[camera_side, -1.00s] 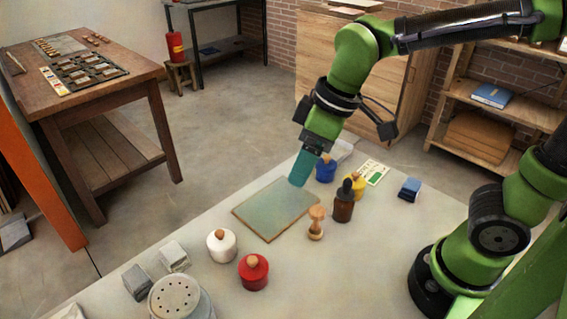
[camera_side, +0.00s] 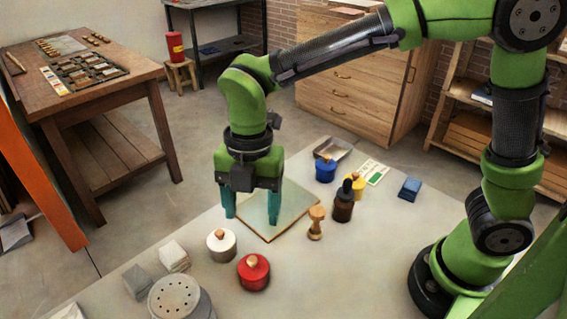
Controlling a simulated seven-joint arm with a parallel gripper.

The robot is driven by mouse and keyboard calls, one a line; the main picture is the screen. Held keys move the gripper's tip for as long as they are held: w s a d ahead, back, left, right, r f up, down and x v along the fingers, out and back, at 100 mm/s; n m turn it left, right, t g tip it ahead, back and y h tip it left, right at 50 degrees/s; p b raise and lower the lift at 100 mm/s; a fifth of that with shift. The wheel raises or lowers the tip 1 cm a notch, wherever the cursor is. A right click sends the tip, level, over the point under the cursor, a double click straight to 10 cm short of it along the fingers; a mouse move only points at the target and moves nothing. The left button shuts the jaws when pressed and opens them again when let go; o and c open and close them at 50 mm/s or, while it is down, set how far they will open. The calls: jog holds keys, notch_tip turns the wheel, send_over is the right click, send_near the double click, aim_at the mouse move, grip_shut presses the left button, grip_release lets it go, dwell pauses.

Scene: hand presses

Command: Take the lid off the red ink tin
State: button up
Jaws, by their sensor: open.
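The red ink tin (camera_side: 254,275) stands upright on the pale table at the front middle. Its red lid (camera_side: 253,266) with a round wooden knob (camera_side: 252,261) is on it. My gripper (camera_side: 251,216) is open and points down, its two teal fingers apart with nothing seen between them. It is over the near-left part of the glass plate, behind and above the red tin and apart from it. A white tin (camera_side: 221,248) with a wooden knob stands to the left of the red one, close to my left finger in the picture.
A wood-edged glass plate (camera_side: 296,206) lies behind the tins. A wooden stamp (camera_side: 316,224), a brown dropper bottle (camera_side: 343,203), and blue (camera_side: 325,171) and yellow (camera_side: 358,187) tins stand to the right. Grey blocks (camera_side: 174,257) and a perforated-top can (camera_side: 178,299) are left. The table right of the red tin is clear.

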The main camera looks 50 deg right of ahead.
aim_at(253, 258)
jog(key=f, duration=0.4)
jog(key=a+f, duration=0.1)
jog(key=f, duration=0.7)
jog(key=shift+s+a, duration=0.2)
jog(key=shift+s, duration=0.05)
grip_shut()
jog(key=shift+f, duration=0.1)
